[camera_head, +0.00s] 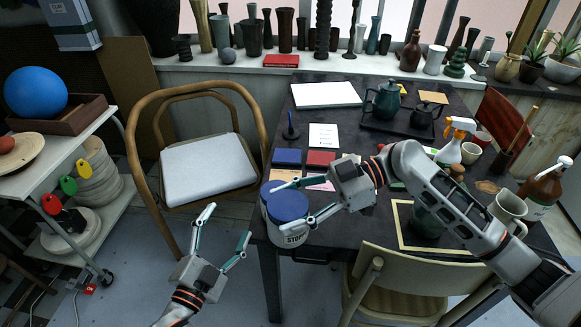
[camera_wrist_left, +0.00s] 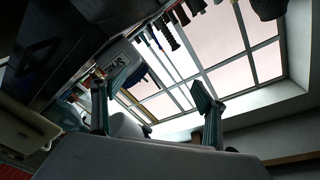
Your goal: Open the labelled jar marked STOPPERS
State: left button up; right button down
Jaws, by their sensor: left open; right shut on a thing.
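The jar marked STOPPERS (camera_head: 294,239) is white with a blue lid (camera_head: 288,206) and stands at the table's left front corner. Part of its lettering shows in the head view. My right gripper (camera_head: 283,208) reaches in from the right, with its fingers on either side of the blue lid, shut on it. I cannot tell whether the lid is raised off the jar. My left gripper (camera_head: 228,222) is open and empty, left of the jar and apart from it. Its fingers also show in the left wrist view (camera_wrist_left: 155,108).
A second blue-topped container (camera_head: 268,189) stands right behind the jar, partly hidden. The dark table (camera_head: 270,262) holds books, a teapot (camera_head: 386,100) and a spray bottle (camera_head: 452,146). A wooden chair (camera_head: 202,170) stands at left and a pale chair (camera_head: 398,292) in front.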

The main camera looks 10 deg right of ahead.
pick_arm(q)
jog(key=w+d+r+m+g+h, duration=0.1)
jog(key=d+r+m+g+h, duration=0.2)
jog(key=d+r+m+h, duration=0.55)
jog(key=d+r+m+g+h, duration=0.35)
jog(key=d+r+m, duration=0.25)
jog(key=r+m, duration=0.7)
jog(key=s+d+r+m+g+y, duration=0.1)
jog(key=s+d+r+m+g, duration=0.35)
jog(key=m+g, duration=0.5)
jog(key=s+d+r+m+g+y, duration=0.1)
jog(key=s+d+r+m+g, duration=0.4)
jog(key=m, duration=0.8)
jog(key=m+t+y, duration=0.4)
jog(key=m+y, duration=1.2)
jog(key=y, duration=0.2)
send_over(290, 203)
jog(key=f, duration=0.9)
jog(key=shift+d+f, duration=0.1)
jog(key=shift+d, duration=0.15)
jog(key=shift+a+f+m, duration=0.25)
jog(key=shift+f+m, duration=0.05)
jog(key=shift+f, duration=3.8)
